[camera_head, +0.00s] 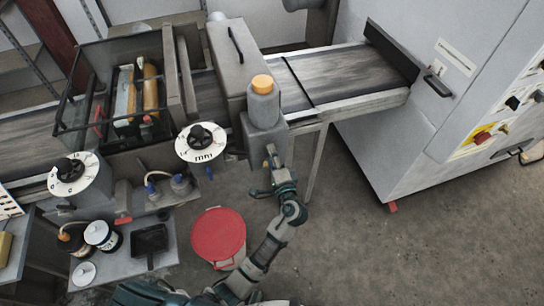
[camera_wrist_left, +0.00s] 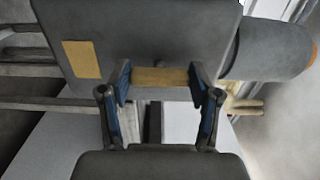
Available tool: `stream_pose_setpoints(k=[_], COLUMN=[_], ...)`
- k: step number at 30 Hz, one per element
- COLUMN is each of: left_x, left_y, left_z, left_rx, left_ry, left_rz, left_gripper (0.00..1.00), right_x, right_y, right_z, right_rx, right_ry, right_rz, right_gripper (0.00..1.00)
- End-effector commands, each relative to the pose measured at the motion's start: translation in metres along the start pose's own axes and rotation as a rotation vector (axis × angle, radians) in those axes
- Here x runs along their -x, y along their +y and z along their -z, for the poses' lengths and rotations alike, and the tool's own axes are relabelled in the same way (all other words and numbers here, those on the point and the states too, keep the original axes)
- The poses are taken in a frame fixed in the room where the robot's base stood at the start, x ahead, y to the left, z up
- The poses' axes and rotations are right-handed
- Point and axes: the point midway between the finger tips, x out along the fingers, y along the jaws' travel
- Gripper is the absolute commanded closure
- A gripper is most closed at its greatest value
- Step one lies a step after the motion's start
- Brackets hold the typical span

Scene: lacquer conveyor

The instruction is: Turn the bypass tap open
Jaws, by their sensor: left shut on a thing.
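The bypass tap appears to be the small brass-coloured part (camera_head: 269,150) on the grey housing below the orange-capped grey bottle (camera_head: 264,104) in the head view. My left gripper (camera_head: 272,165) reaches up to it from below. In the left wrist view my left gripper (camera_wrist_left: 160,88) has its blue-padded fingers on either side of a flat brass-coloured bar (camera_wrist_left: 160,76), and it is shut on it. The bar lies about crosswise between the fingertips. Another brass-coloured piece (camera_wrist_left: 245,105) shows to the right. How far the tap is turned cannot be told. My right gripper is not in view.
A conveyor (camera_head: 340,72) runs behind the housing to a large white cabinet (camera_head: 400,120). Two white dials (camera_head: 186,150) (camera_head: 72,188) stand left. A red-lidded bucket (camera_head: 218,233) stands on the floor beside my left arm. Pots and a black tray (camera_head: 150,240) sit lower left. Floor at right is clear.

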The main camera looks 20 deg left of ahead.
Motion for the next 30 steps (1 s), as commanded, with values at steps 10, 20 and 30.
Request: stream_pose_setpoints(k=[10, 20, 30], left_x=[0.001, 0.017, 0.091], left_y=[0.002, 0.002, 0.003], left_z=[0.0, 0.001, 0.001], left_rx=[-0.001, -0.001, -0.002], left_ry=[0.001, 0.003, 0.002], left_rz=[-0.004, -0.004, -0.007], left_gripper=[0.12, 0.12, 0.12], right_x=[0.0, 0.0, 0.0], right_y=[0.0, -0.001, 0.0], right_z=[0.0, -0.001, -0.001], right_rx=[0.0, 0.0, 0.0], right_ry=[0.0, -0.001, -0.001], right_rz=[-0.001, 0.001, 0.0], right_gripper=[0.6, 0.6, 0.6])
